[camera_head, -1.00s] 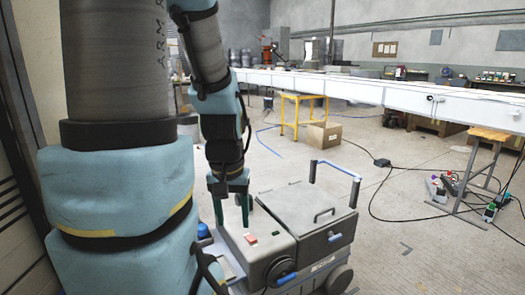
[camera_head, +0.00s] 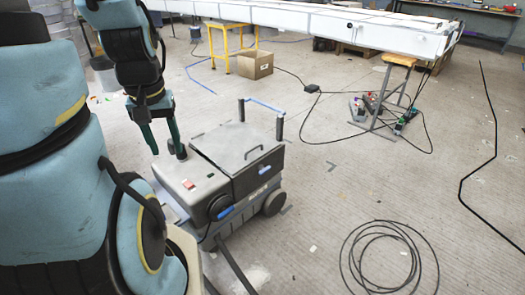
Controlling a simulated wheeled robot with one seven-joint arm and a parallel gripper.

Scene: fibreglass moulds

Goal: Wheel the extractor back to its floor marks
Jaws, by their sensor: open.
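The extractor (camera_head: 240,148) is a grey wheeled box with a hinged-looking lid, a red button on its lower left part and dark wheels. It stands upright on the floor left of centre. Its push handle (camera_head: 265,104) is a blue bar between two dark posts at the far side. I cannot tell whether the right finger touches the casing.
A coiled black cable (camera_head: 388,257) lies on the floor at front right. A cardboard box (camera_head: 255,64) and yellow stand (camera_head: 222,45) are farther back. The floor right of the extractor is largely clear.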

